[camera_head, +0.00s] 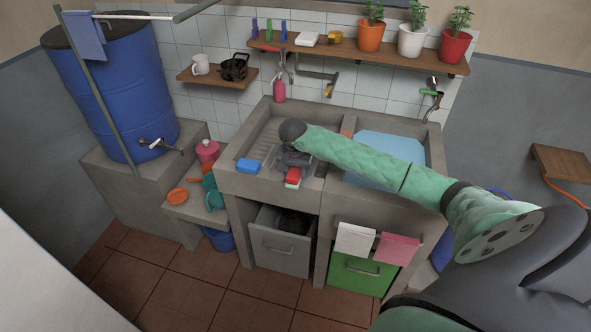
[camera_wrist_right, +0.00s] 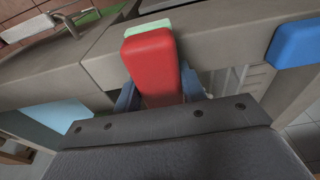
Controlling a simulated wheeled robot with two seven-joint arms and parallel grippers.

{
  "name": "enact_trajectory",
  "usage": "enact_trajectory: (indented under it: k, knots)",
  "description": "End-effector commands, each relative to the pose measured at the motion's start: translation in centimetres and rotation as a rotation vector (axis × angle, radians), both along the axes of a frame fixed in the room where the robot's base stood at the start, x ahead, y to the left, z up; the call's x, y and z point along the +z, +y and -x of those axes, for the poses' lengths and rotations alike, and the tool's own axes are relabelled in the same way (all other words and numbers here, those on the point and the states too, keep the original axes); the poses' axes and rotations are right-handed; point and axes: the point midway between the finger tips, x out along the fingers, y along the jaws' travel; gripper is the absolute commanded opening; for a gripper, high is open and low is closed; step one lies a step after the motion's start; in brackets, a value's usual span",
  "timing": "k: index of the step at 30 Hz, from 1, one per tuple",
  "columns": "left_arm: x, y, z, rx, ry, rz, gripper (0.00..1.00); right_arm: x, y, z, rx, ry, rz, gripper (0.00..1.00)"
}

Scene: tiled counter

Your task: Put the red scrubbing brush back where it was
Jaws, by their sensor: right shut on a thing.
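The red scrubbing brush (camera_head: 293,175) has a red back and a pale green-white bristle side. My right gripper (camera_head: 293,162) is shut on it and holds it over the front edge of the concrete sink counter (camera_head: 233,185), near the middle. In the right wrist view the brush (camera_wrist_right: 150,58) sticks out from between the fingers of the right gripper (camera_wrist_right: 158,92), with its pale side (camera_wrist_right: 147,29) at the far end. I cannot tell whether the brush touches the counter. My left gripper is not in view.
A blue block (camera_head: 247,166) lies on the counter left of the brush. The water-filled basin (camera_head: 385,150) is to the right, partly behind my arm. A white cloth (camera_head: 354,238) and a pink cloth (camera_head: 396,248) hang over the front.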

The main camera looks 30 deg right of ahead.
Motion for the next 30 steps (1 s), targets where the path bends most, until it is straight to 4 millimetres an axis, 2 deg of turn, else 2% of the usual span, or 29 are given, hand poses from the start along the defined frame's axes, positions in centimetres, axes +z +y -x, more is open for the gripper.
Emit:
enact_trajectory:
  k: [11, 19, 20, 22, 30]
  knots:
    - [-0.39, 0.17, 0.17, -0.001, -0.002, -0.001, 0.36, -0.40, 0.00, -0.01, 0.000, -0.001, -0.001, 0.19]
    - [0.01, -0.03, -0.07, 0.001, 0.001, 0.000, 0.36, -0.64, -0.01, -0.01, 0.000, -0.001, 0.000, 0.19]
    - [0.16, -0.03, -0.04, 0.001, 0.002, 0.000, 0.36, -0.59, -0.01, -0.01, 0.000, -0.001, -0.001, 0.47]
    - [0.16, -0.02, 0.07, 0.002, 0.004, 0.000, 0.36, -0.59, 0.00, 0.00, 0.000, -0.001, -0.001, 0.60]
    - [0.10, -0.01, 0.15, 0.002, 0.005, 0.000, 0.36, -0.59, 0.01, 0.01, 0.000, 0.000, 0.000, 0.62]
